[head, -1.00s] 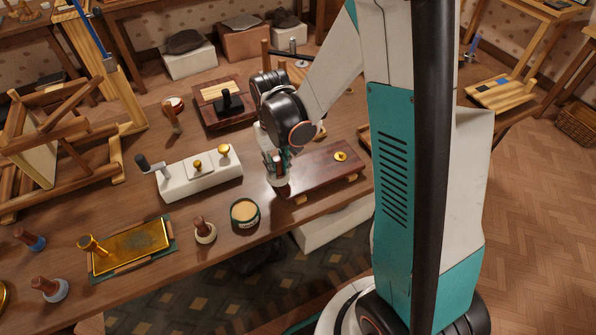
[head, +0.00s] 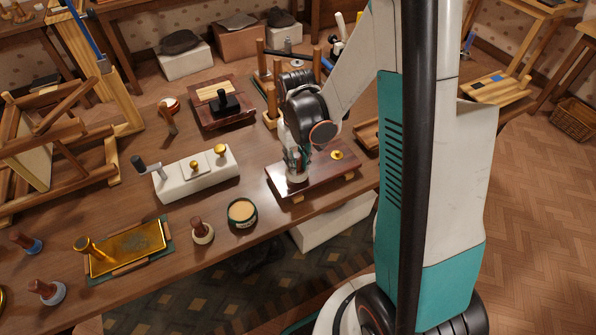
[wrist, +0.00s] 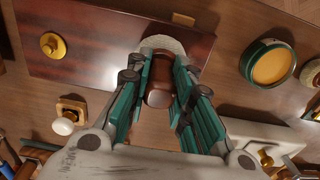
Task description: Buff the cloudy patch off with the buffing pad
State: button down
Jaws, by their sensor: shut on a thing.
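My gripper (head: 297,158) is shut on the brown handle (wrist: 160,88) of the buffing pad. The pad's pale round face (wrist: 163,43) shows beyond the fingers in the wrist view. It is down at the near left part of a glossy dark red-brown board (head: 325,178), seemingly touching its top. The board also fills the upper left of the wrist view (wrist: 90,50) and bears a brass knob (wrist: 53,45). A pale sheen lies on the board beside the pad; I cannot tell cloudy patch from reflection. The pad and fingers hide part of the surface.
A round tin of tan paste (head: 242,212) and a pale-based, wooden-handled tool (head: 202,231) stand left of the board. A white block with knobs (head: 195,177) and a brass plate (head: 130,248) lie farther left. Upright posts (head: 270,105) stand behind my gripper.

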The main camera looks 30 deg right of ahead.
jog(key=shift+f, duration=0.45)
jog(key=shift+f, duration=0.2)
dwell(0.3)
jog(key=shift+a, duration=3.25)
jog(key=shift+r, duration=1.2)
jog(key=shift+f, duration=0.1)
